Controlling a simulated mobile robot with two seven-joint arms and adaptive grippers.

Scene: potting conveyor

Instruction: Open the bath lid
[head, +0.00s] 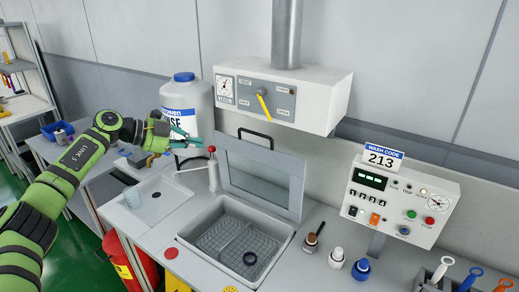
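The bath lid (262,180) is a grey framed panel with a clear window and a black handle on its top edge. It stands raised at the back of the bath (187,246), tilted back toward the wall. The bath is uncovered and shows a grey basket (228,232) with a dark ring (250,258) in it. My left gripper (196,141) is left of the lid, in front of the white jug, apart from the lid. Its teal fingers look spread, with nothing seen between them. My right gripper is not in view.
A white jug (184,97) with a blue cap stands behind my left gripper. A vent box (285,92) with a yellow lever overhangs the lid. A control panel (398,205) and small bottles (337,256) stand to the right. A red-topped lever (213,165) stands beside the lid.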

